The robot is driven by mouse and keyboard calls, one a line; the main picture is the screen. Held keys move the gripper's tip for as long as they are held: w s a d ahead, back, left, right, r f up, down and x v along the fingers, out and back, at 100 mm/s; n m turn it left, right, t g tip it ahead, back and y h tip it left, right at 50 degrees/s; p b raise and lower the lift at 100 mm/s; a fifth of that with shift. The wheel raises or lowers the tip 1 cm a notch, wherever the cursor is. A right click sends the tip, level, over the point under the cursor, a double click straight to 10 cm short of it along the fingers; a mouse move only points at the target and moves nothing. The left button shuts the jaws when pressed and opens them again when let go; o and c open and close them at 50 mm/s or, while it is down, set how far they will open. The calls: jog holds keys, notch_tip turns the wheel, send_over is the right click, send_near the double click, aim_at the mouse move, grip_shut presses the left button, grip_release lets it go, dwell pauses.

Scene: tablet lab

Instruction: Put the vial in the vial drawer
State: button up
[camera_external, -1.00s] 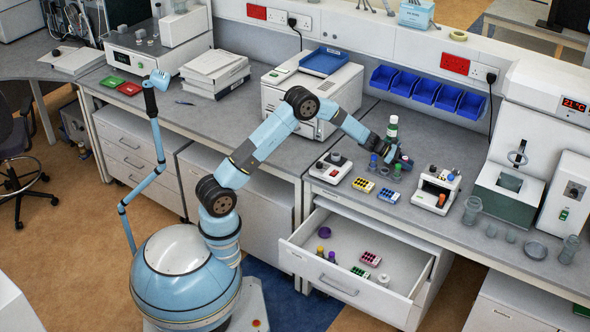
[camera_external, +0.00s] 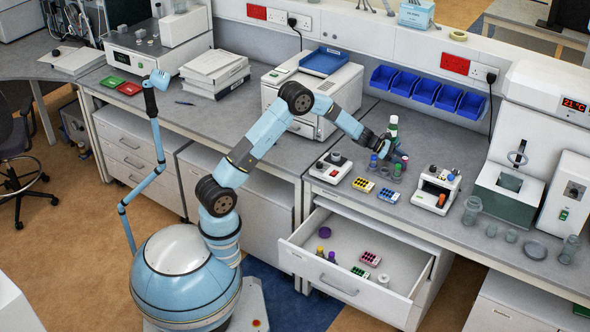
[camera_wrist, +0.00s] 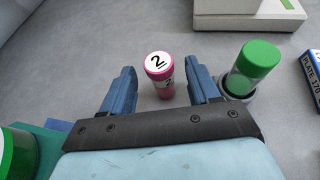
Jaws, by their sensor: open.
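A vial with a pink cap marked "2" (camera_wrist: 158,66) stands between the two blue fingers of my gripper (camera_wrist: 162,90) in the wrist view. The fingers are open, with a visible gap on each side of the vial. In the external view my gripper (camera_external: 394,158) is low over the right bench, and the vial is too small to make out surely there. The open drawer (camera_external: 405,262) juts out below the bench edge. It holds a few small vials, coloured racks and a purple item (camera_external: 324,232).
A green-capped vial (camera_wrist: 256,60) in a round grey holder stands close to the right finger. Another green cap (camera_wrist: 14,150) is at the lower left. A yellow rack (camera_external: 363,184), a blue rack (camera_external: 388,195) and a white device (camera_external: 435,190) stand nearby on the bench.

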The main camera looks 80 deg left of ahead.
jog(key=r, duration=0.7)
jog(key=shift+d, duration=0.3)
jog(key=s+d+r+m+g, duration=0.2)
jog(key=s+d+r+m, duration=0.35)
jog(key=s, duration=0.35)
jog(key=s+d+r+m+g, duration=0.1)
jog(key=s+d+r+m, duration=0.45)
jog(key=s, duration=0.35)
jog(key=s+d+r+m+g, duration=0.2)
jog(key=s+d+r+m, duration=0.35)
jog(key=s, duration=0.45)
jog(key=s+a+m+y, duration=0.1)
jog(key=s+m+y, duration=0.2)
jog(key=s, duration=1.3)
jog(key=s+a+f+m+y, duration=0.1)
jog(key=s+m+y, duration=0.3)
jog(key=s+m, duration=0.6)
jog(key=s+a, duration=0.1)
jog(key=s, duration=0.6)
jog(key=shift+f+g, duration=0.2)
jog(key=shift+g, duration=0.2)
jog(key=shift+s, duration=0.1)
